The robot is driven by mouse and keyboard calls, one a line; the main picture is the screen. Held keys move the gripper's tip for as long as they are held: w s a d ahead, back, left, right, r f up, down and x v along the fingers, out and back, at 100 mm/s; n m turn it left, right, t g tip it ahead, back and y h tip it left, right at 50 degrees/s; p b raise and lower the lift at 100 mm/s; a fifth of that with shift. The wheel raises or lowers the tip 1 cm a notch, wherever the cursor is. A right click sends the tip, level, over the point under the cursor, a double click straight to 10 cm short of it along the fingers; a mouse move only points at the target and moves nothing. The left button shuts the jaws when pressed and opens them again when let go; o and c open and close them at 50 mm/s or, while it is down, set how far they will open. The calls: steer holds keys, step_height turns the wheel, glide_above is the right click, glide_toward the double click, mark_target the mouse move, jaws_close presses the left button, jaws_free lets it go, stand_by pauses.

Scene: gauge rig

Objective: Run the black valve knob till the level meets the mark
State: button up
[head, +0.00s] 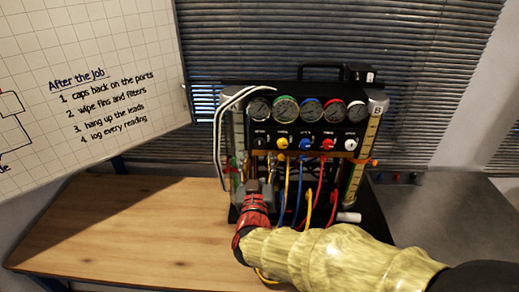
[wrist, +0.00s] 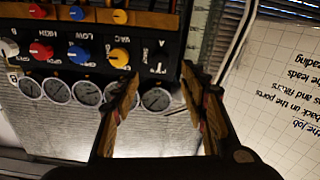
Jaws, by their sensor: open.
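The gauge rig (head: 305,125) stands on the bench with a black panel of knobs below a row of dials. The black valve knob (head: 259,142) is the leftmost on the panel in the head view. In the wrist view the picture is turned over, and the knob is hard to make out against the panel. My gripper (head: 253,186) is below that knob in the head view. In the wrist view its fingers (wrist: 161,70) are apart, pointing at the panel end beside the yellow knob (wrist: 119,57). Sight tube B (head: 366,140) has an orange marker (head: 372,162); its level is too small to read.
Yellow, blue and red leads (head: 308,205) hang in front of the rig, close to my arm. White cables (head: 222,125) loop over its left side. A whiteboard (head: 90,90) is at left. The wooden bench (head: 120,225) is clear on the left.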

mark_target(259, 144)
steer(key=w, duration=0.7)
steer(key=shift+w+d+f+b, duration=0.1)
steer(key=shift+w+b, duration=0.1)
steer(key=shift+b, duration=0.15)
steer(key=shift+c, duration=0.3)
jaws_close()
